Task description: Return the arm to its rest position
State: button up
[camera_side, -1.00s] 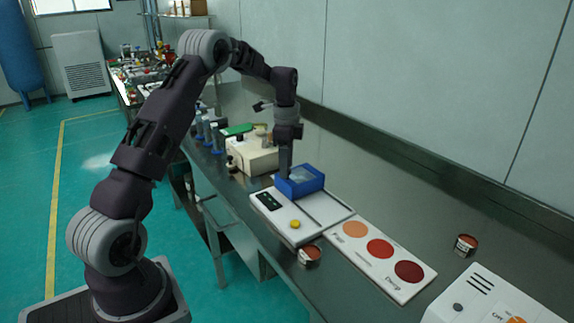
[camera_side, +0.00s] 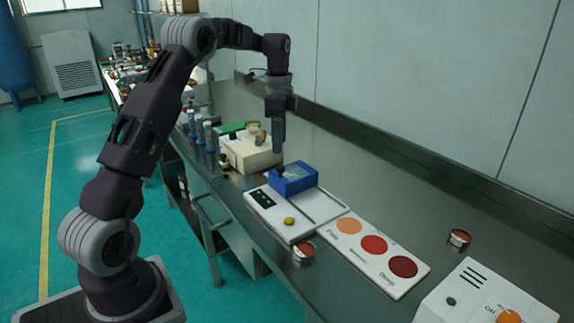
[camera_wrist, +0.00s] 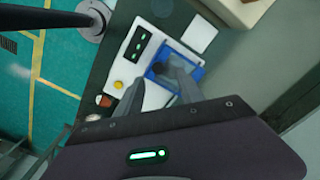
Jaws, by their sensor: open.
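My gripper (camera_side: 278,149) is open and points down, a little above and left of the blue tray (camera_side: 300,185). No object shows between its fingers. The tray sits on the white sieve machine (camera_side: 268,214), which has a dark panel and a yellow button (camera_side: 289,221). A small dark thing (camera_wrist: 157,69) shows at the tray's left side; I cannot tell what it is.
A beige box-shaped device (camera_side: 250,153) and several blue-based bottles stand behind the machine. A white card with three coloured discs (camera_side: 387,260), two small tins (camera_side: 303,253) (camera_side: 459,239) and a white device (camera_side: 470,300) are in front. The wall runs along the right.

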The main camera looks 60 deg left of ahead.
jog(key=s+d+r+n+t, duration=0.1)
jog(key=s+d+r+n, duration=0.1)
jog(key=s+d+r, duration=0.4)
jog(key=s+d+r+n+t, duration=0.1)
jog(key=s+d+r+n, duration=0.15)
jog(key=d+r, duration=0.5)
jog(key=s+d+f+n+t, duration=0.1)
jog(key=s+d+f+n, duration=0.1)
jog(key=s+d, duration=0.4)
jog(key=s+d+f+n+t, duration=0.2)
jog(key=s+d, duration=0.3)
jog(key=s, duration=1)
jog(key=shift+s+d+f+t, duration=0.3)
jog(key=shift+d+f, duration=0.1)
jog(key=shift+f, duration=0.15)
jog(key=shift+w+n, duration=0.1)
jog(key=shift+n, duration=0.15)
jog(key=shift+c, duration=0.3)
